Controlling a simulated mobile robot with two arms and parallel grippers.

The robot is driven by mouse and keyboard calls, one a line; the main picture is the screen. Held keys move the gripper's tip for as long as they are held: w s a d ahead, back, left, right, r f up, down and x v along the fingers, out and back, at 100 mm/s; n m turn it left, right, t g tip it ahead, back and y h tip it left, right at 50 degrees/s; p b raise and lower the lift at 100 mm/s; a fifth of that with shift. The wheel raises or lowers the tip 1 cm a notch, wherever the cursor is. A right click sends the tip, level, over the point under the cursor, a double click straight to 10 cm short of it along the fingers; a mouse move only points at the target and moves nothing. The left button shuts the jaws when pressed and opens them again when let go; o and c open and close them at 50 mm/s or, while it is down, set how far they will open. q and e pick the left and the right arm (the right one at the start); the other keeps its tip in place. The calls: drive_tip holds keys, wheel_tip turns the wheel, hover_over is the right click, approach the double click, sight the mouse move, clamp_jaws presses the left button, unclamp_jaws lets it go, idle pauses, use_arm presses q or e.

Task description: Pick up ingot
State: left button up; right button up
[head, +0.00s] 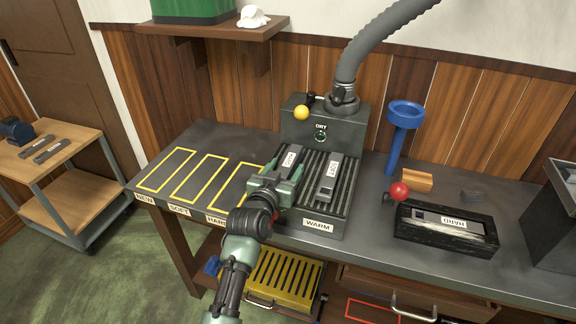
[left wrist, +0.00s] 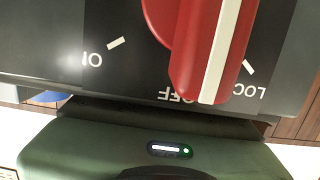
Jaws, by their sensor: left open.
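Two grey ingots with white labels lie on the ribbed black rack (head: 312,208) marked WARM: a left ingot (head: 291,158) and a right ingot (head: 329,180). Another grey ingot (head: 435,217), its label reading HARD, lies in a black mould (head: 403,230) on the right. My left gripper (head: 276,181) is open at the rack's front left, in front of the left ingot and partly covering it. Nothing shows held in it. The left wrist view shows a red switch handle (left wrist: 205,55) close by, with ON and OFF upside down. My right gripper is out of view.
A grey box (head: 300,123) marked DRY with a hose stands behind the rack. Yellow outlined slots (head: 205,176) on the bench's left are empty. A blue funnel stand (head: 396,145) and a red ball knob (head: 400,191) stand to the right. A wooden cart (head: 30,160) holds dark bars.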

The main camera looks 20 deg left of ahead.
use_arm(q)
clamp_jaws()
idle(1.4)
drive_tip(key=shift+r, duration=0.35)
drive_tip(key=shift+w+f, duration=0.1)
